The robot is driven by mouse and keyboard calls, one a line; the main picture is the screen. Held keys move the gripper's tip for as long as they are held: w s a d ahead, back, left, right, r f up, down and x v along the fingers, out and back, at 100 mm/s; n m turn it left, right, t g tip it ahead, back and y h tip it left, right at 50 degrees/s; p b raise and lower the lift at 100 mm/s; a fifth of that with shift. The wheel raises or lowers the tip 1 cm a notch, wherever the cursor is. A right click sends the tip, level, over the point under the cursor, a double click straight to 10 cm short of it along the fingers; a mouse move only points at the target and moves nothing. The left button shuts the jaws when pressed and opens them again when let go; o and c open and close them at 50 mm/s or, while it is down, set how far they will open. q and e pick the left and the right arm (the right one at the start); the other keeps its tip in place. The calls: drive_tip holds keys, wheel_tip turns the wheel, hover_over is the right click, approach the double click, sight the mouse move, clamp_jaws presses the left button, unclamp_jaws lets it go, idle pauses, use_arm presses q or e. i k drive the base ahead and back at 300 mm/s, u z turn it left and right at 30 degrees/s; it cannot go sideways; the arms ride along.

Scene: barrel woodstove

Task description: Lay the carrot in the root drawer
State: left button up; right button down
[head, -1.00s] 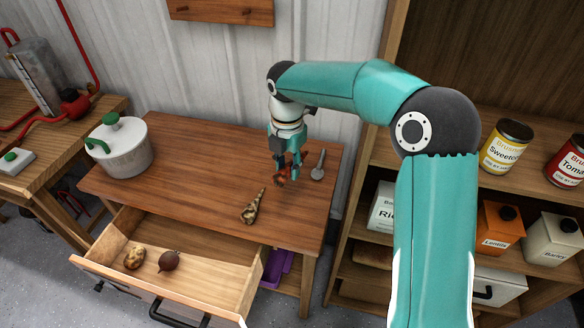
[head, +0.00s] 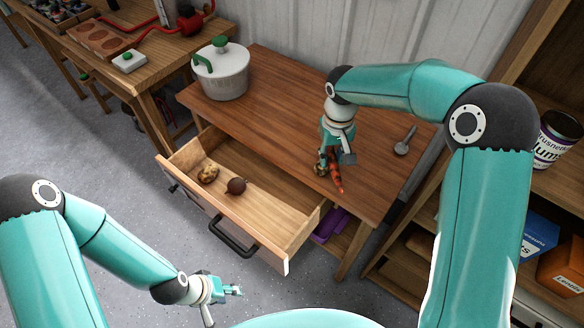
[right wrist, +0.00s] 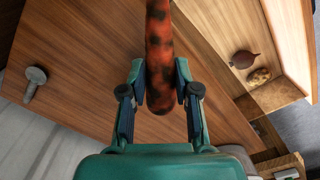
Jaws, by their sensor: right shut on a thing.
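My right gripper (head: 334,150) is shut on the carrot (head: 337,178), an orange-red root with dark blotches. The carrot hangs over the tabletop near the drawer side; its height above the wood is hard to tell. In the right wrist view the carrot (right wrist: 160,60) lies between the fingertips (right wrist: 160,90), pointing away from the palm. The root drawer (head: 278,222) is pulled open, left of the right gripper. It holds a potato (head: 208,174) and a beet (head: 236,186) toward its left end. My left gripper (head: 228,291) is low over the floor, before the drawer; its fingers are unclear.
The drawer's right part is bare. A shelf (head: 470,225) stands on the right.

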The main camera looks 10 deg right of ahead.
sight(257, 213)
drive_tip(key=k, duration=1.1)
drive_tip(key=u, duration=0.7)
drive_tip(key=i, duration=1.4)
drive_tip(key=z, duration=0.05)
